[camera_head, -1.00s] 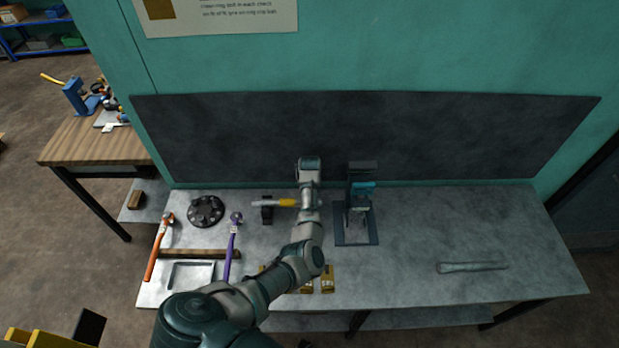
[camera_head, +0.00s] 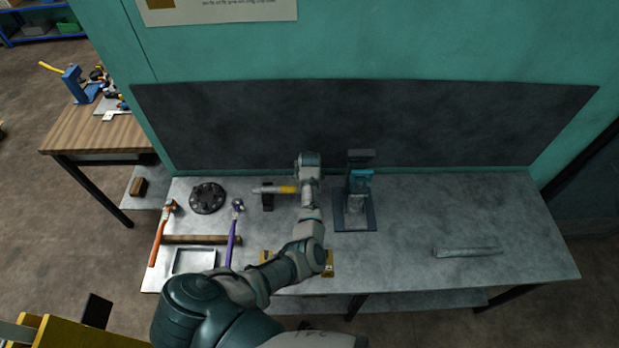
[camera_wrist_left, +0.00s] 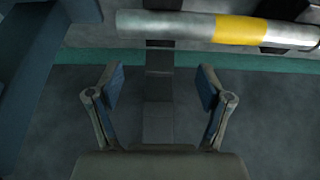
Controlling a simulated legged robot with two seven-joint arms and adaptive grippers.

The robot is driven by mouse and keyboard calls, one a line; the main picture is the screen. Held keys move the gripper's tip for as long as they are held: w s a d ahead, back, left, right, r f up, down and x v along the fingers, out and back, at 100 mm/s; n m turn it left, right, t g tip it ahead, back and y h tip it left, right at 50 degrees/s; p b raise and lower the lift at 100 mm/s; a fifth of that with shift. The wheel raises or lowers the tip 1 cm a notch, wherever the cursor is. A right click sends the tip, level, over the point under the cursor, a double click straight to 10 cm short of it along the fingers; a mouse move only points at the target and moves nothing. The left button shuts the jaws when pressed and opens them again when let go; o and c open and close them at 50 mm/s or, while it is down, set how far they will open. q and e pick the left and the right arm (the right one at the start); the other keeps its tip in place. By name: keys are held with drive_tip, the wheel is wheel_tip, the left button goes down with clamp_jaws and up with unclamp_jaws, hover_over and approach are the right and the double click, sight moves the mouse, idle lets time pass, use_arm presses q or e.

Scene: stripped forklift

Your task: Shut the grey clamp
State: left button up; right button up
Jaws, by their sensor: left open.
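An upright dark grey-blue fixture (camera_head: 340,222) with a teal part stands on the bench in the head view; it looks like the clamp, but I cannot tell whether its jaw is open or shut. My left arm reaches over the bench to its left, hiding my left gripper's fingers in that view. In the left wrist view my left gripper (camera_wrist_left: 162,88) is open, with nothing held between its fingers. A silver bar with a yellow band (camera_wrist_left: 240,29) lies beyond the fingertips, apart from them. My right gripper is not in view.
The bar's silver end (camera_head: 262,190) rests on a black stand. A black disc (camera_head: 207,198), orange-handled hammer (camera_head: 159,236), purple-handled tool (camera_head: 232,240) and tray (camera_head: 193,273) lie left. A grey rod (camera_head: 468,253) lies right.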

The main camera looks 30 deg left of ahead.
use_arm(q)
drive_tip(key=shift+r, duration=0.1)
drive_tip(key=v, duration=1.1)
drive_tip(key=shift+r, duration=0.3)
drive_tip(key=shift+s+d+f, duration=0.1)
drive_tip(key=shift+s+d, duration=0.05)
drive_tip(key=shift+s, duration=0.05)
